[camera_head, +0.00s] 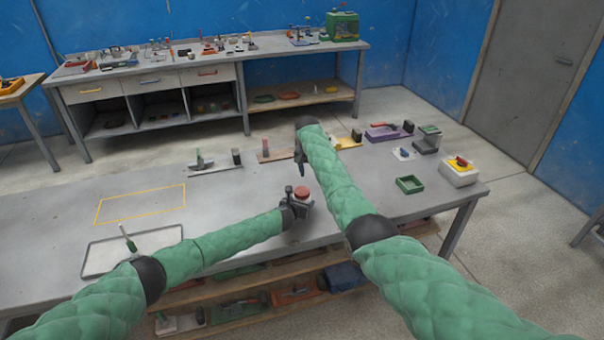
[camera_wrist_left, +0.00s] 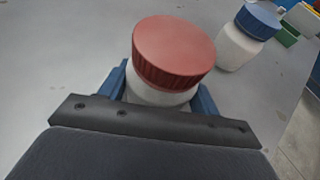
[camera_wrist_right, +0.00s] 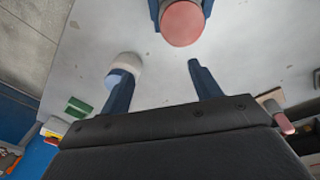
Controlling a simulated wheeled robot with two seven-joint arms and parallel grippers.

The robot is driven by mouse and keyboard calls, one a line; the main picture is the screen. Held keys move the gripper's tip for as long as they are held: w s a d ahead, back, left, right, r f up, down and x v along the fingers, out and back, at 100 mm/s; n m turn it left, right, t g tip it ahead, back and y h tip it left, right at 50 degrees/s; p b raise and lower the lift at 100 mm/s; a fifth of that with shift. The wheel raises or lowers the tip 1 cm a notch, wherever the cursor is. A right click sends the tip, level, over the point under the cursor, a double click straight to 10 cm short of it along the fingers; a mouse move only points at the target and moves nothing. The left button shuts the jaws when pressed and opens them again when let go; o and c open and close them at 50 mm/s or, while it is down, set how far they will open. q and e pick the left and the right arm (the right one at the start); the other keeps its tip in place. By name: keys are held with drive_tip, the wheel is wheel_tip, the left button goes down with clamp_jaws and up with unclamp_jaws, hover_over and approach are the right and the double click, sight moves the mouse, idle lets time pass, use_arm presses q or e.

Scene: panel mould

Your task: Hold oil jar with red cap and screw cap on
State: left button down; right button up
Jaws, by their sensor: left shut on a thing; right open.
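The oil jar (camera_wrist_left: 160,96), white with a red cap (camera_wrist_left: 173,50), stands between the blue fingers of my left gripper (camera_wrist_left: 165,92), which is shut on its body. The red cap sits on top of the jar; I cannot tell how tight it is. The cap also shows in the head view (camera_head: 302,190) and at the top of the right wrist view (camera_wrist_right: 183,22). My right gripper (camera_wrist_right: 162,85) is open and empty above the table, pointing down, behind the jar in the head view (camera_head: 301,168).
A second white jar with a blue cap (camera_wrist_left: 241,40) stands near the held jar; my right arm seems to hide it in the head view. A green tray (camera_head: 410,184) and a white box (camera_head: 459,177) are at the table's right. The table's left middle is clear.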

sight(302, 191)
drive_tip(key=a+n, duration=0.1)
drive_tip(key=n, duration=0.1)
drive_tip(key=s+a+n, duration=0.1)
drive_tip(key=n, duration=0.1)
drive_tip(key=a+r+n, duration=0.1)
drive_tip(key=n, duration=0.2)
drive_tip(key=shift+s+a+y, duration=0.1)
drive_tip(key=shift+s+y, duration=0.15)
drive_tip(key=shift+y, duration=0.05)
drive_tip(key=shift+s+a+n+g+y, duration=0.2)
drive_tip(key=shift+a+n+g+y, duration=0.15)
drive_tip(key=shift+n, duration=1.65)
drive_tip(key=shift+f, duration=3.95)
